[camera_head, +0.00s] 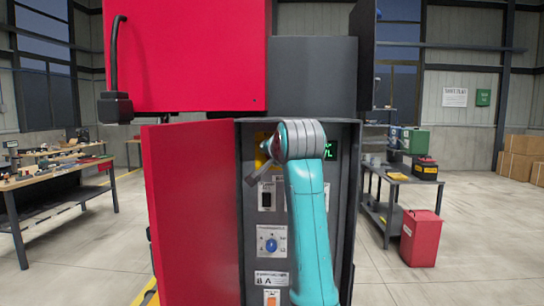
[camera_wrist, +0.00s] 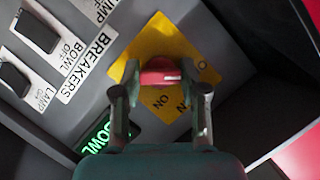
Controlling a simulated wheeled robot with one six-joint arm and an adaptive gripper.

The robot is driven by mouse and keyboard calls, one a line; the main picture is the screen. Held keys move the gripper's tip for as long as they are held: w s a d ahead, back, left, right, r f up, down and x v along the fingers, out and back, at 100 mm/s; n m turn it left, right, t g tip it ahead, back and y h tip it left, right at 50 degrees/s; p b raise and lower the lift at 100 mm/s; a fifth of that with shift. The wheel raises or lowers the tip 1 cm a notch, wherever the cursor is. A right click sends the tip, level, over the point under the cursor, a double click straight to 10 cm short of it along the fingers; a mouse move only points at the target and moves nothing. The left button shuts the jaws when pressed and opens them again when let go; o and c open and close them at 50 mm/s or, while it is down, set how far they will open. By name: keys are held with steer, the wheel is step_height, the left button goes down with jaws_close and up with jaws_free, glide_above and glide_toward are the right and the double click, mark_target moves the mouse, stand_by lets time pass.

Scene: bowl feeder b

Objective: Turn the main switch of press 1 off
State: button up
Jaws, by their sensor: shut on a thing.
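The main switch is a red knob (camera_wrist: 158,77) on a yellow plate (camera_wrist: 150,38) in the wrist view. A pale mark shows on the right part of the knob. Black ON lettering shows below it, and another letter shows at the plate's right edge. My gripper (camera_wrist: 160,88) has one finger on each side of the knob and is shut on it. In the head view my gripper (camera_head: 258,172) is at the upper part of the open cabinet (camera_head: 350,200); the knob cannot be clearly made out there, and my arm covers part of the panel.
Breaker switches (camera_wrist: 36,32) and a green display (camera_wrist: 96,140) lie near the knob. The open red door (camera_head: 193,215) stands left of the panel, and a blue knob (camera_head: 271,245) sits lower down. A shelf cart (camera_head: 400,178) and a red bin (camera_head: 421,238) stand right.

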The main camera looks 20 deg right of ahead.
steer(key=o, duration=1.1)
steer(key=shift+o, duration=0.2)
steer(key=v, duration=1.2)
